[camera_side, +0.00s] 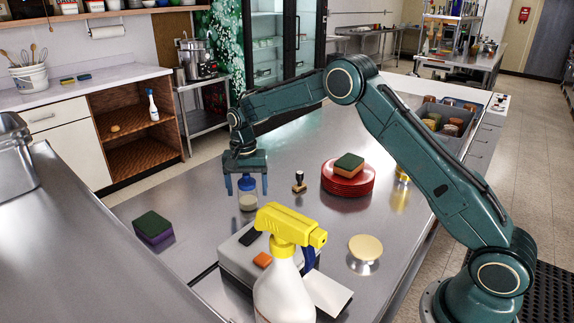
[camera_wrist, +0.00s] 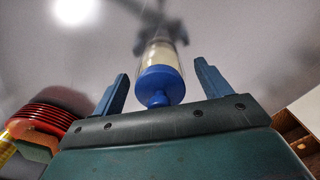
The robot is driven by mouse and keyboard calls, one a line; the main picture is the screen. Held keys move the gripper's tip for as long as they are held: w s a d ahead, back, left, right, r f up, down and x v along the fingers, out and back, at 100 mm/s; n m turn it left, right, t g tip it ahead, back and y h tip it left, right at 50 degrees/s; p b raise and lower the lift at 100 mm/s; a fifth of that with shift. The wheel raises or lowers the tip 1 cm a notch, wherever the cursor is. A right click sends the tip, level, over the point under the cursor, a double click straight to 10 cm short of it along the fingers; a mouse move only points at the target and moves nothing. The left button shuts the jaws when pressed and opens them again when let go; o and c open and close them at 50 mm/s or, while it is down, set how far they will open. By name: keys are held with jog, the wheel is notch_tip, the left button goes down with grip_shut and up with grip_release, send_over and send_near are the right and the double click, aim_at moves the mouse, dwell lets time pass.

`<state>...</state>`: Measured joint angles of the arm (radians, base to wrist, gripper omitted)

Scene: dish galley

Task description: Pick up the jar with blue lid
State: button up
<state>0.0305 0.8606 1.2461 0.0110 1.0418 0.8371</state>
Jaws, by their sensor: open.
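The jar with the blue lid (camera_side: 248,201) stands upright on the steel counter, with pale contents showing through its clear wall. In the wrist view the jar (camera_wrist: 161,60) shows its round blue lid and knob toward the camera, between the two fingers. My gripper (camera_side: 247,192) is open and points down over the jar. In the side view its blue fingers stand on either side of the lid. In the wrist view the open gripper (camera_wrist: 160,85) has a gap on each side of the jar. I cannot tell exactly how far down the fingers reach.
A small dark-handled stamp-like object (camera_side: 299,182) and red stacked plates (camera_side: 347,186) with a sponge (camera_side: 349,164) stand right of the jar. A yellow-headed spray bottle (camera_side: 283,275) and grey box (camera_side: 240,262) are in front. Another sponge (camera_side: 153,228) lies left. Counter around the jar is clear.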

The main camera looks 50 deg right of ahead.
jog(key=shift+f, duration=0.7)
jog(key=c, duration=1.3)
jog(key=shift+r, duration=0.2)
notch_tip(320, 180, up, 20)
jog(key=shift+f, duration=0.15)
